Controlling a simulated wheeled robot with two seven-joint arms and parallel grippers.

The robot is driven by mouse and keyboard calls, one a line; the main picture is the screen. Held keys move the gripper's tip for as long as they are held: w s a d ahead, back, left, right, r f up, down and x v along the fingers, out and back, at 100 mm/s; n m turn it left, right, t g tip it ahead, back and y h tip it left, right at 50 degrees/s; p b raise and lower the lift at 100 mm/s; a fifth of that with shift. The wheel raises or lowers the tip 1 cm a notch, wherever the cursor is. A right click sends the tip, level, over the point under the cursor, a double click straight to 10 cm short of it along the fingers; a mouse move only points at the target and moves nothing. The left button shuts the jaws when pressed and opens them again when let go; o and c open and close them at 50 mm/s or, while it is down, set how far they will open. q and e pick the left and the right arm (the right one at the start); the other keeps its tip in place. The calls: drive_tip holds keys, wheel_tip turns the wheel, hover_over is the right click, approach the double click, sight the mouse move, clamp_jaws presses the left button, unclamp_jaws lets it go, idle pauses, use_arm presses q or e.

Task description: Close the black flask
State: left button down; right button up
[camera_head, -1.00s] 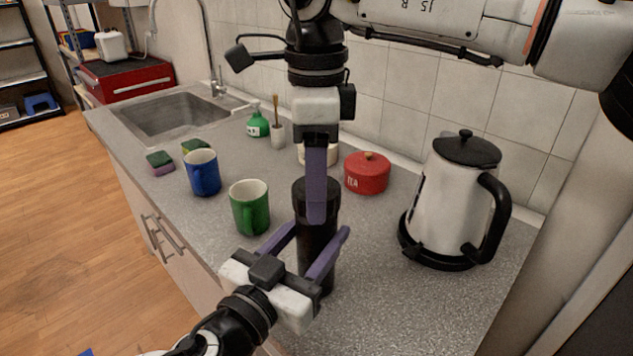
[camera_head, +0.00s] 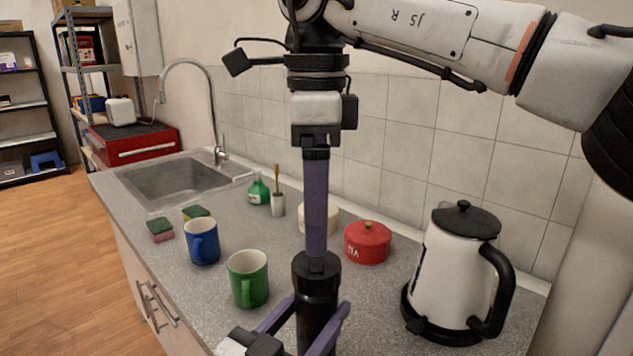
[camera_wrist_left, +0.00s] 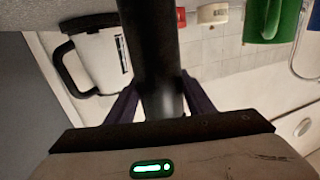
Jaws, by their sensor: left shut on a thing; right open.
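The black flask (camera_head: 317,300) stands upright near the counter's front, its lower part outside the head view. Its black top (camera_head: 316,270) carries a narrower raised piece in the middle; I cannot tell how tightly it is seated. My left gripper (camera_head: 318,318) is shut on the flask's body from the front, one purple finger on each side. The left wrist view shows the flask's dark body (camera_wrist_left: 150,50) between these fingers (camera_wrist_left: 160,100). My right gripper (camera_head: 317,252) points straight down over the flask, open, its fingers seen edge-on with the tips at the raised piece.
A green mug (camera_head: 248,280) and a blue mug (camera_head: 203,242) stand left of the flask. A red tea tin (camera_head: 368,243) is behind it, a white kettle (camera_head: 450,275) to the right. A sink (camera_head: 172,180) lies at the far left.

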drive_tip(key=shift+r, duration=1.95)
use_arm(q)
drive_tip(key=c, duration=0.8)
unclamp_jaws()
drive_tip(key=shift+o, duration=0.2)
drive_tip(key=b+v, duration=0.2)
drive_tip(key=v, duration=0.8)
use_arm(e)
drive_tip(key=shift+f, duration=1.25)
use_arm(q)
drive_tip(key=shift+s+a, duration=0.1)
